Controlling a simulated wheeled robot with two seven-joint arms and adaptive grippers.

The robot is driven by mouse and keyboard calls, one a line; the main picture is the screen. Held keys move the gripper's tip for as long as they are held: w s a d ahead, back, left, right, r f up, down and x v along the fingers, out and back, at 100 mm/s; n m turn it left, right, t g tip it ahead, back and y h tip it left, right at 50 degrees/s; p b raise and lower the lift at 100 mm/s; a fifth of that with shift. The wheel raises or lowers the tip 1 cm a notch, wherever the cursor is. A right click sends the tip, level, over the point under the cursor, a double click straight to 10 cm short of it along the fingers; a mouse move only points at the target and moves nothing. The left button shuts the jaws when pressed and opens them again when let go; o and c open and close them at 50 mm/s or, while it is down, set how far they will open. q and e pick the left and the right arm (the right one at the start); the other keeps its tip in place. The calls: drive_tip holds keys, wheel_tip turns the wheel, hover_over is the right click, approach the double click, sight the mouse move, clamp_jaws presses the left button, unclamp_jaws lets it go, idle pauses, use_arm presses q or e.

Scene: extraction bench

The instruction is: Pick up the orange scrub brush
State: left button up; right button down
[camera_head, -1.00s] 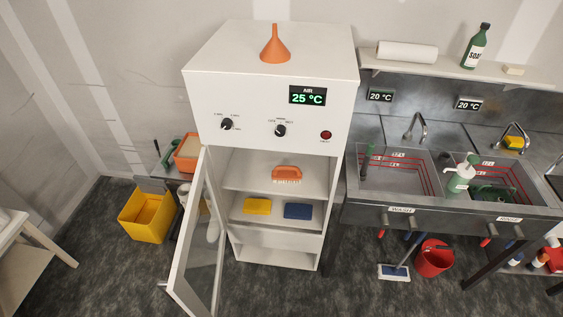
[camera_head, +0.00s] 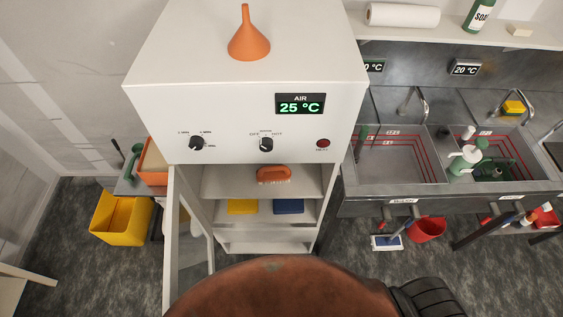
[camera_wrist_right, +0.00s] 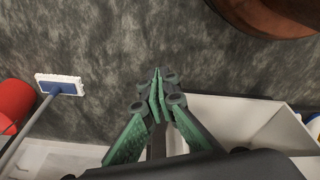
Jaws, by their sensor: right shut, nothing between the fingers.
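The orange scrub brush (camera_head: 273,174) lies on the upper shelf inside the white cabinet (camera_head: 236,118), bristles facing down. The cabinet's glass door stands open to the left. My right gripper (camera_wrist_right: 158,75) shows only in the right wrist view; its green-padded fingers are together with nothing between them. It hangs over the grey floor, away from the brush, which that view does not show. My left gripper is in neither view.
A yellow sponge (camera_head: 242,206) and a blue sponge (camera_head: 288,206) lie on the shelf below the brush. An orange funnel (camera_head: 249,38) stands on the cabinet top. Sinks (camera_head: 398,167) are at right. A yellow bin (camera_head: 121,220) and a red bucket (camera_head: 426,229) stand on the floor.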

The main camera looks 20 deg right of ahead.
drive_tip(key=w+r+t, duration=0.2)
drive_tip(key=w+r, duration=1)
drive_tip(key=r, duration=0.3)
wheel_tip(320, 180, up, 39)
drive_tip(key=n+t+y+p, duration=0.4)
drive_tip(key=n+t+y, duration=0.1)
drive_tip(key=t+y, duration=0.25)
hover_over(282, 177)
drive_tip(key=shift+t+h, duration=0.25)
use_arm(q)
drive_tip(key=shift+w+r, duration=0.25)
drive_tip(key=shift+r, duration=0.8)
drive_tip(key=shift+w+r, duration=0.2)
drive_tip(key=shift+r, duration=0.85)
use_arm(e)
drive_tip(key=shift+f, duration=0.6)
